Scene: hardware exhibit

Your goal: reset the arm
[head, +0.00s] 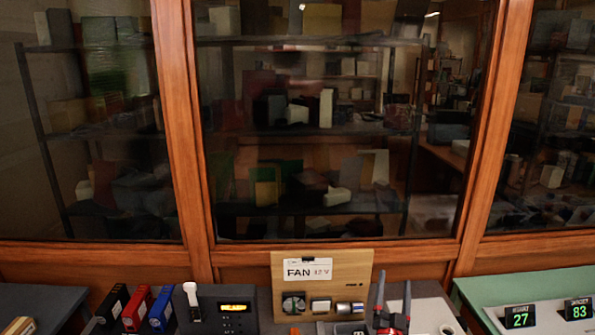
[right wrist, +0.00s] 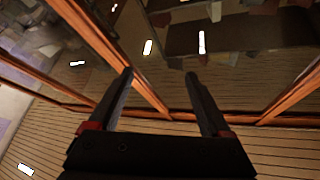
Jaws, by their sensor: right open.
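My right gripper (head: 393,312) shows at the bottom of the head view, right of the wooden fan panel. In the right wrist view the same gripper (right wrist: 160,95) has its two dark fingers spread apart with nothing between them. It points at the wood-framed glass. My left gripper is not in the head view.
A wooden panel labelled FAN 12 V (head: 345,270) stands upright at the bottom centre. Number displays (head: 520,316) sit on the right. Framed glass (head: 330,220) closes off the back.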

